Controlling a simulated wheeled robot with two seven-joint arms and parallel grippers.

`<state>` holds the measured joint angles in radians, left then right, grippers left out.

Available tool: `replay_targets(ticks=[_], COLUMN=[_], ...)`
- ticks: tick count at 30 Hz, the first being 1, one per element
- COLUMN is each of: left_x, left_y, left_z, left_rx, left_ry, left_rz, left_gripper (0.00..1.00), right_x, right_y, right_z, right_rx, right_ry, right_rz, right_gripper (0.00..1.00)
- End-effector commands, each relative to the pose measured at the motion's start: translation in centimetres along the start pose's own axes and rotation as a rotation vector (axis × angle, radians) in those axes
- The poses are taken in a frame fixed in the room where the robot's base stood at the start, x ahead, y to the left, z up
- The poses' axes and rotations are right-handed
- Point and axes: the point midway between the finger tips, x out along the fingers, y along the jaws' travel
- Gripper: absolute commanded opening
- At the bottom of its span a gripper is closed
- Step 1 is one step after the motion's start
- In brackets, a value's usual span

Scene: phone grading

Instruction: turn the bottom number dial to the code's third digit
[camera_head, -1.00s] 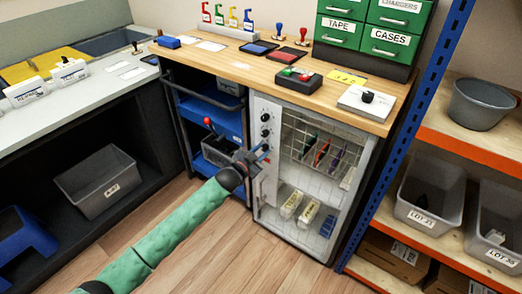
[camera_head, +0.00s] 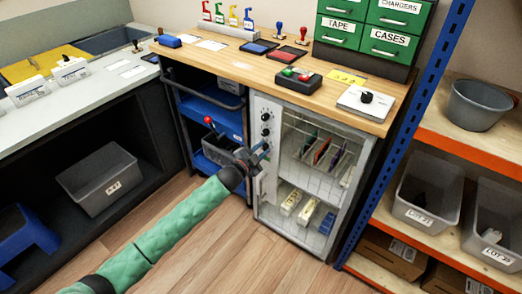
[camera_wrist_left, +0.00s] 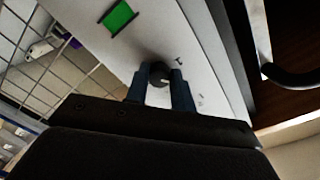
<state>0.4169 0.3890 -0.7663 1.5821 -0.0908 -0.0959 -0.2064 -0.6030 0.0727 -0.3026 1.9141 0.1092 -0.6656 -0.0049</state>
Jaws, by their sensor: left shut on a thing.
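The wire-fronted cabinet (camera_head: 297,228) stands under the wooden counter. Its light control panel (camera_head: 257,104) carries a column of black number dials; the top dial (camera_head: 265,117) and the middle dial (camera_head: 266,131) show. The bottom dial is mostly hidden by my left gripper (camera_head: 262,151) in the head view. In the left wrist view my left gripper (camera_wrist_left: 160,88) has its two dark blue fingers on either side of the round dark bottom dial (camera_wrist_left: 159,74), shut on it. A yellow note (camera_head: 346,77) lies on the counter; its writing is too small to read. My right gripper is out of view.
A blue cart (camera_head: 212,115) with a red-knobbed lever stands just left of the cabinet. An orange-edged shelf rack (camera_head: 470,152) with grey bins stands to the right. The wood floor (camera_head: 205,245) in front is clear.

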Motion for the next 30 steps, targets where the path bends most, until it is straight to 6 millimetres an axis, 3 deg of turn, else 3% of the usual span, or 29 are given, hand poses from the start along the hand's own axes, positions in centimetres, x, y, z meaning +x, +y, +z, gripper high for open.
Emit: replay_targets(ticks=[6,7,9,10,20,30], left_x=[0.0,0.0,0.0,0.0,-0.3,-5.0], left_y=[0.1,0.1,0.1,0.1,0.1,0.2], left_z=[0.0,0.0,0.0,0.0,0.0,0.1], left_rx=[-0.001,-0.001,-0.001,-0.001,-0.002,-0.001], left_ry=[0.0,0.0,0.0,0.0,0.0,0.0], left_rz=[0.001,0.001,0.001,0.001,0.0,0.001], left_gripper=[0.01,0.3,0.44,0.46,0.46,0.46], right_x=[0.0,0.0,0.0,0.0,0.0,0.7], right_y=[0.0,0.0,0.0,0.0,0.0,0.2], right_z=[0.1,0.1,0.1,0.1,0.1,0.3], right_rx=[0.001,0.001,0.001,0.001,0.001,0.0], right_ry=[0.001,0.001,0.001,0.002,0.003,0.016], right_rz=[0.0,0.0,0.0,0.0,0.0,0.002], right_gripper=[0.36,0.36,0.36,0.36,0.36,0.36])
